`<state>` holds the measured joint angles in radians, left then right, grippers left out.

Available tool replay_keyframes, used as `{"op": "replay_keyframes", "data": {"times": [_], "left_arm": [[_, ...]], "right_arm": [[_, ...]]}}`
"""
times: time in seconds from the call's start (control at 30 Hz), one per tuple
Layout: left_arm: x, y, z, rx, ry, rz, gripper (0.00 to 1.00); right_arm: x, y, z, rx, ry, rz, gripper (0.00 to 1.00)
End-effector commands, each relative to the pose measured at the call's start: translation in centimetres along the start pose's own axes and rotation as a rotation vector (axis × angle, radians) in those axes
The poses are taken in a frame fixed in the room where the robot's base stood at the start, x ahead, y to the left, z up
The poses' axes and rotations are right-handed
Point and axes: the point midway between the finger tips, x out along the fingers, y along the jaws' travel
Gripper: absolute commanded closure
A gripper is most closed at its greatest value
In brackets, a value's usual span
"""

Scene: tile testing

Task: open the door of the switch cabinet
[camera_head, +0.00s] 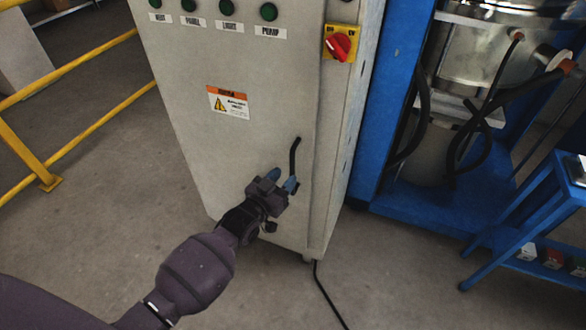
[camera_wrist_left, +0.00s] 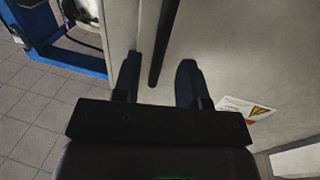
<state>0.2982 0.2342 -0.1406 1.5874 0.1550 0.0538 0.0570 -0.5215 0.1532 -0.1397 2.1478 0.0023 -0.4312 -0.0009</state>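The switch cabinet (camera_head: 258,140) is a grey metal box, and its front door looks shut. A thin black handle (camera_head: 294,158) stands upright near the right edge of the door. My left gripper (camera_head: 282,181) is in front of the door at the handle's lower end, with its blue fingertips apart. In the left wrist view the black handle (camera_wrist_left: 164,45) runs between the two open fingers of the left gripper (camera_wrist_left: 157,82). I cannot tell whether either finger touches it. My right gripper is not in view.
A yellow rail (camera_head: 75,70) stands to the left. A blue frame (camera_head: 430,205) with hoses and a metal vessel stands right of the cabinet. A red rotary switch (camera_head: 339,46) sits on the cabinet's upper right. A black cable (camera_head: 328,297) lies on the floor.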

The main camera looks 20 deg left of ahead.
Motion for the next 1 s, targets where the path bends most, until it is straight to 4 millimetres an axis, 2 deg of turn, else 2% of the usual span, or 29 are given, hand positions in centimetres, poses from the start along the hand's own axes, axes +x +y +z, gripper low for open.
{"op": "replay_keyframes", "data": {"times": [0.1, 0.3, 0.73, 1.0], "left_arm": [[1.8, 0.0, 0.2, -0.001, -0.002, 0.000, 0.61], [3.7, 0.0, 0.2, 0.000, -0.002, -0.001, 0.61], [4.4, 0.0, 0.0, 0.000, -0.001, -0.001, 0.61], [4.4, 0.0, 0.0, 0.000, -0.001, -0.001, 1.00]], "right_arm": [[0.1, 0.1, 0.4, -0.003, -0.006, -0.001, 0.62], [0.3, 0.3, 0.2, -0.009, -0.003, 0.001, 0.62], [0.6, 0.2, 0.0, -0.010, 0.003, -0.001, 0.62], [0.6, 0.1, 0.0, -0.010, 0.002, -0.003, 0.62]]}}
